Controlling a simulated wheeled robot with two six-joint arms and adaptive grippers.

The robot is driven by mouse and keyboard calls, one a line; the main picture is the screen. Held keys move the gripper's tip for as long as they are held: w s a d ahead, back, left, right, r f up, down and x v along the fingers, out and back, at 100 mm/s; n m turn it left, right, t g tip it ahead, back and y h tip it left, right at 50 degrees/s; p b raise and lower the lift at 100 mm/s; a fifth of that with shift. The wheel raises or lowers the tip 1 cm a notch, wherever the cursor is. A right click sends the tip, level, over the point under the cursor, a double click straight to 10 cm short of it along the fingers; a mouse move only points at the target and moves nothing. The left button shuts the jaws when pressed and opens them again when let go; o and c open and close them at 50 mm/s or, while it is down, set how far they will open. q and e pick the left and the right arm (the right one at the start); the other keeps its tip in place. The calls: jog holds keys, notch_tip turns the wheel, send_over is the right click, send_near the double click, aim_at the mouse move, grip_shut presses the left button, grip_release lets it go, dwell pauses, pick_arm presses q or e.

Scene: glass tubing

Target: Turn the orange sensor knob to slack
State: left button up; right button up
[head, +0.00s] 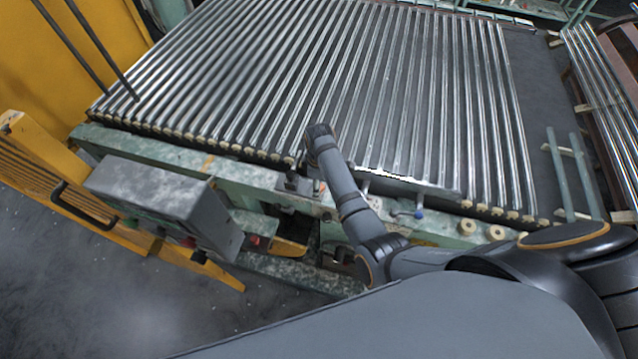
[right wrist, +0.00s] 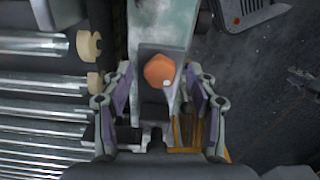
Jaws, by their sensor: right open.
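The orange knob (right wrist: 159,70) shows in the right wrist view as a rounded orange cap with a small white mark at its lower right edge. It sits on a grey block on the green rail (right wrist: 160,25). My right gripper (right wrist: 159,80) is open, with one finger to each side of the knob in that view. I see clear gaps between both fingers and the knob. In the head view my right arm (head: 345,195) reaches over the machine's front edge, and I cannot make out the knob there. My left gripper is not in view.
Glass tubes (head: 400,90) lie in a row behind the green rail (head: 150,150). A grey control box (head: 150,190) stands at the left front. A lever with a blue ball (head: 419,213) and cream rollers (head: 495,232) are to the right. Open floor (head: 120,300) lies at lower left.

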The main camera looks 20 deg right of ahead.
notch_tip(320, 180, up, 12)
jog(key=shift+f, duration=0.15)
dwell(0.6)
